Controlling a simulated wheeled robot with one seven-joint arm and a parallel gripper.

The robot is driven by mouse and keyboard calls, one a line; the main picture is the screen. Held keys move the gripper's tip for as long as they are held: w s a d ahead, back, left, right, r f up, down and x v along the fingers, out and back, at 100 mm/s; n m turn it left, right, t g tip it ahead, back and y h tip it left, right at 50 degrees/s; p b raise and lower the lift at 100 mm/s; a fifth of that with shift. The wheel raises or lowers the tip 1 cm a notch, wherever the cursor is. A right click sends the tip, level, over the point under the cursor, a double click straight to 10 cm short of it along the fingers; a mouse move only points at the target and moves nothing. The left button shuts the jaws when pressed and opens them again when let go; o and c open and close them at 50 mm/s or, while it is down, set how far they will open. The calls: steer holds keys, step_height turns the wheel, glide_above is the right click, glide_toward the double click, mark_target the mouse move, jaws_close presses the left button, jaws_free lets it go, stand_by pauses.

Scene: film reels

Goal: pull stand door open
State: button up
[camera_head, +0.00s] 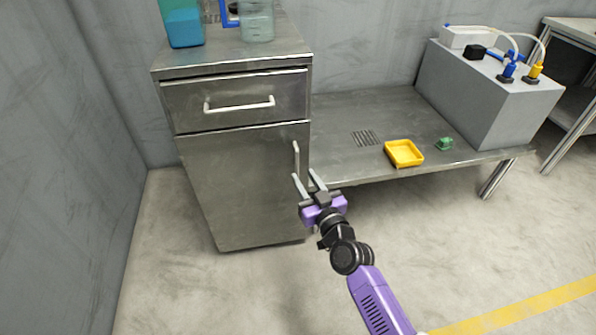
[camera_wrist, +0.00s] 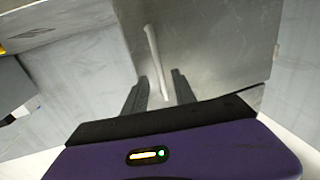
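The metal stand (camera_head: 240,130) is at the left centre of the head view. Its door (camera_head: 235,190) is flush with the front, below a drawer (camera_head: 240,100), and looks shut. The door's white vertical handle (camera_head: 296,158) is near the door's right edge; it also shows in the wrist view (camera_wrist: 154,55). My purple gripper (camera_head: 304,182) is open in front of the handle's lower end. In the wrist view, its two dark fingers (camera_wrist: 160,90) are apart, with the lower part of the handle appearing between them. I cannot tell if they touch it.
A low metal table (camera_head: 340,105) stands right of the stand, holding a yellow tray (camera_head: 404,153), a small green object (camera_head: 444,143) and a grey box (camera_head: 490,95). Blue and clear containers stand on the stand. A wall (camera_head: 70,150) rises at left. The floor before the door is clear.

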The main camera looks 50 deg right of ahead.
mark_target(298, 168)
steer(key=shift+x, duration=2.15)
jaws_close()
